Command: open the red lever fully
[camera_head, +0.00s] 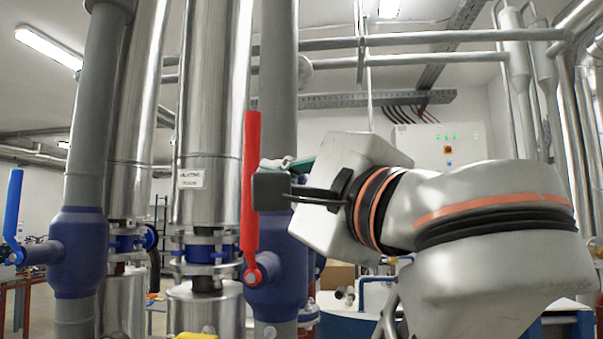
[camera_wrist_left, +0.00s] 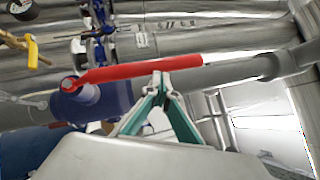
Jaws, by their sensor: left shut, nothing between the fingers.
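The red lever (camera_head: 251,185) stands nearly upright on the blue valve body (camera_head: 285,265), in line with the grey vertical pipe behind it. Its pivot is at the lower end. In the left wrist view the lever (camera_wrist_left: 140,70) runs across the picture, with the pivot and valve at the left. My left gripper (camera_head: 275,163) is beside the lever's middle, mostly hidden behind my wrist parts. In the wrist view its teal fingers (camera_wrist_left: 161,78) are shut and empty, tips together at the lever's edge. I cannot tell whether they touch it. My right gripper is not in view.
A blue lever (camera_head: 13,205) on another blue valve (camera_head: 78,250) stands at the left. Shiny metal columns (camera_head: 208,120) rise close behind the red lever. A pale control cabinet (camera_head: 437,147) is on the back wall. Open space shows between pipe and cabinet.

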